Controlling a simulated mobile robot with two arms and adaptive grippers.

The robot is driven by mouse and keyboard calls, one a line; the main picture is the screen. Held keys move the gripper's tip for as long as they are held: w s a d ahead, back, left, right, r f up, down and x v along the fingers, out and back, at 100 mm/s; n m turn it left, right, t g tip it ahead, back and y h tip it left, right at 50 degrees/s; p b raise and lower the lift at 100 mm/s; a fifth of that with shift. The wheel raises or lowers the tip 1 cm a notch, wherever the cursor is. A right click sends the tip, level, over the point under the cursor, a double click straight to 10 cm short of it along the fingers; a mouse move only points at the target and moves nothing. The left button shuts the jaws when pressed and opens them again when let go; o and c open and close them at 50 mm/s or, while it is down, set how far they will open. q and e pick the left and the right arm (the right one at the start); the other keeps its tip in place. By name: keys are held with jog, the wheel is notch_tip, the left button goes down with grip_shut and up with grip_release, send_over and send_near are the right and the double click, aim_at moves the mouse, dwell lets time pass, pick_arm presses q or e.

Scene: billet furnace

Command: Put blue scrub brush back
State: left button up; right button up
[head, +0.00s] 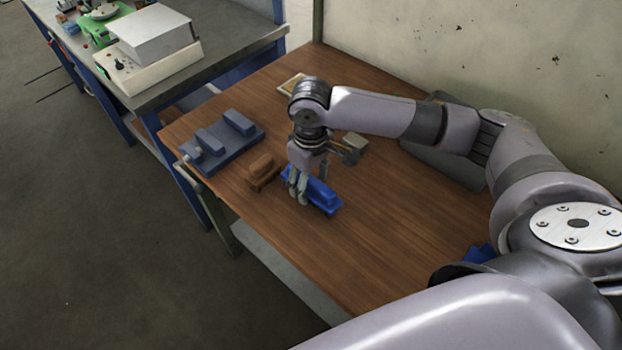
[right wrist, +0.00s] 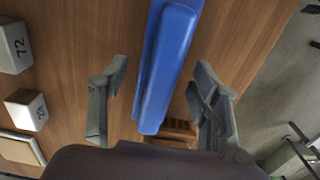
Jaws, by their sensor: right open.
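The blue scrub brush (head: 322,197) lies on the wooden table in the head view, partly hidden behind my right gripper (head: 301,186). In the right wrist view the long blue brush (right wrist: 170,65) runs between the two fingers of my right gripper (right wrist: 162,68). The gripper is open, with a finger on each side of the brush and visible gaps to it. My left gripper is in neither view.
A brown brush (head: 262,171) lies left of the blue one. A blue-grey holder (head: 232,152) with blocks stands at the table's left edge. Pale numbered blocks (right wrist: 27,109) sit nearby. Another blue item (head: 478,253) is partly hidden by my arm. The table's front is clear.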

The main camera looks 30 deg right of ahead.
aim_at(311, 179)
notch_tip(311, 179, up, 12)
jog(key=b, duration=0.1)
jog(key=shift+r, duration=0.15)
dwell(0.4)
